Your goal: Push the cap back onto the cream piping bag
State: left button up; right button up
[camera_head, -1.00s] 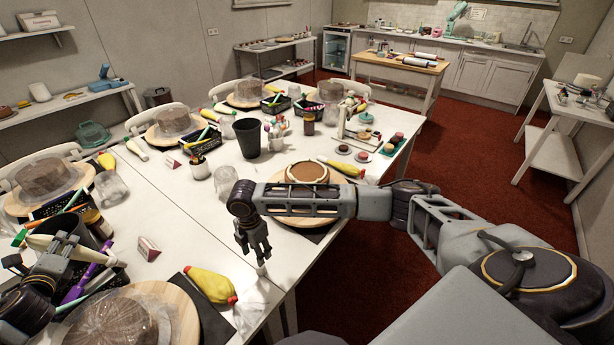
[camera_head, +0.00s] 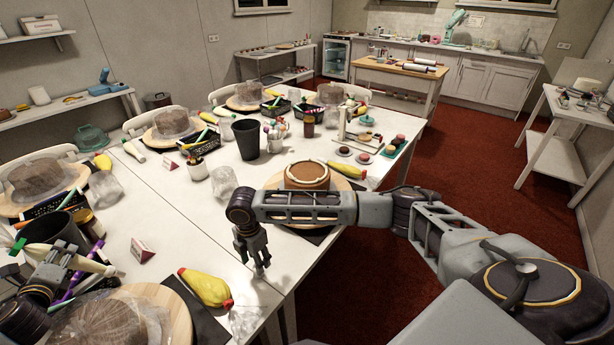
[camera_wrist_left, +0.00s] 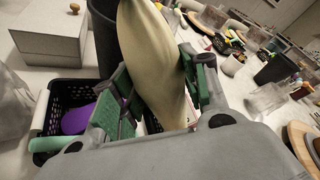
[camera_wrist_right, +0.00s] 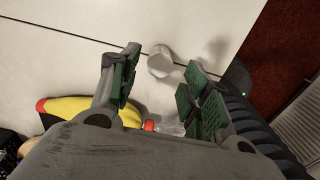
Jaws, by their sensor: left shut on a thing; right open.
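My left gripper (camera_head: 48,276) is shut on the cream piping bag (camera_head: 68,258). It holds the bag tilted above the left side of the table. In the left wrist view the pale bag (camera_wrist_left: 150,60) fills the gap between the fingers; both of its ends are not clear there. My right gripper (camera_head: 255,262) is open and points down near the table's right edge. A small white cap-like piece (camera_wrist_right: 160,62) shows beyond and between its fingertips in the right wrist view, apart from them. In the head view the fingers mostly hide this piece.
A yellow piping bag with a red end (camera_head: 206,287) lies left of my right gripper. Crumpled clear plastic (camera_head: 246,322) lies near the front edge. A covered cake (camera_head: 110,325) and a dark cup (camera_head: 58,230) crowd my left gripper. A triangular card (camera_head: 142,249) stands on the table.

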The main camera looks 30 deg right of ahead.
pick_arm(q)
jog(key=shift+f, duration=0.4)
pick_arm(e)
jog(key=shift+f, duration=2.55)
